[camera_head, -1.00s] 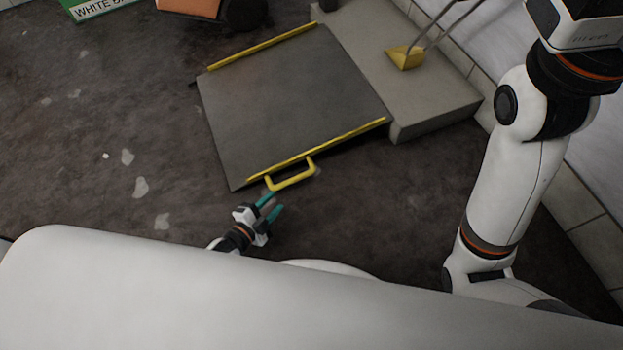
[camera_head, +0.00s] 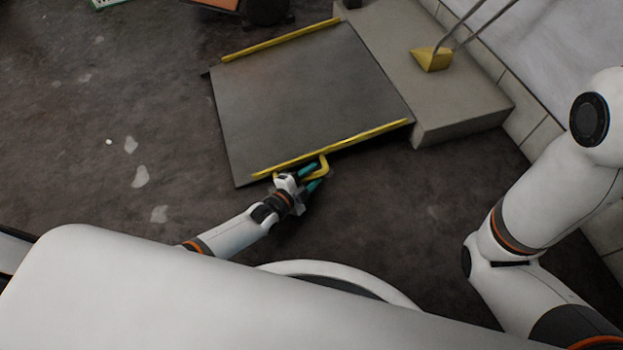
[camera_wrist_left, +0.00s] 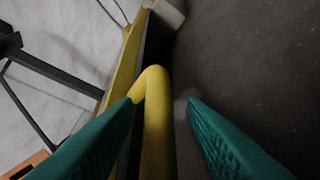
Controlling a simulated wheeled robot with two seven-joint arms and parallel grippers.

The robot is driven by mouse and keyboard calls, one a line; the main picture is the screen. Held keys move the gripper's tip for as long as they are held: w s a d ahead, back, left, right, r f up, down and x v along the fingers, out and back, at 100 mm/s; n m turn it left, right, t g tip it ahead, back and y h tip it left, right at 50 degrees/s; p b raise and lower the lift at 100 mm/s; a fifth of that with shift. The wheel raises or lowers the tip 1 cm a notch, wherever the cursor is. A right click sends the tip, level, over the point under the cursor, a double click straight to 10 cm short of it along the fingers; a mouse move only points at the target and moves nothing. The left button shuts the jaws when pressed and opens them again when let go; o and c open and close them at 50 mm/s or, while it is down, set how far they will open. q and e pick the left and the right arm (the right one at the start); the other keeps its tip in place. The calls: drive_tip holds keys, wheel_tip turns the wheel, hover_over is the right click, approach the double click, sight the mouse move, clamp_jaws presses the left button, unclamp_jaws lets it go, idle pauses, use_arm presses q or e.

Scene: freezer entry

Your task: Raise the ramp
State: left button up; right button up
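The ramp (camera_head: 308,95) is a grey plate with yellow edge strips, lying sloped against a raised concrete step. Its yellow handle (camera_head: 324,168) sticks out from the near side. My left gripper (camera_head: 313,178) is at the handle, with its teal fingers open. In the left wrist view the handle (camera_wrist_left: 156,125) stands between the two fingertips (camera_wrist_left: 162,103), with a visible gap on the right side; it is close to or touching the left finger. My right arm is at the right of the head view, and its gripper is out of the frame.
The concrete step (camera_head: 462,125) adjoins the ramp's right end. A yellow wedge-shaped piece with metal rods (camera_head: 431,59) stands on it. A white wall (camera_head: 570,50) runs along the right.

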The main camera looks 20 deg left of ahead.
use_arm(q)
drive_tip(key=shift+w+d, duration=0.1)
drive_tip(key=shift+w, duration=0.05)
drive_tip(key=shift+c, duration=0.4)
clamp_jaws()
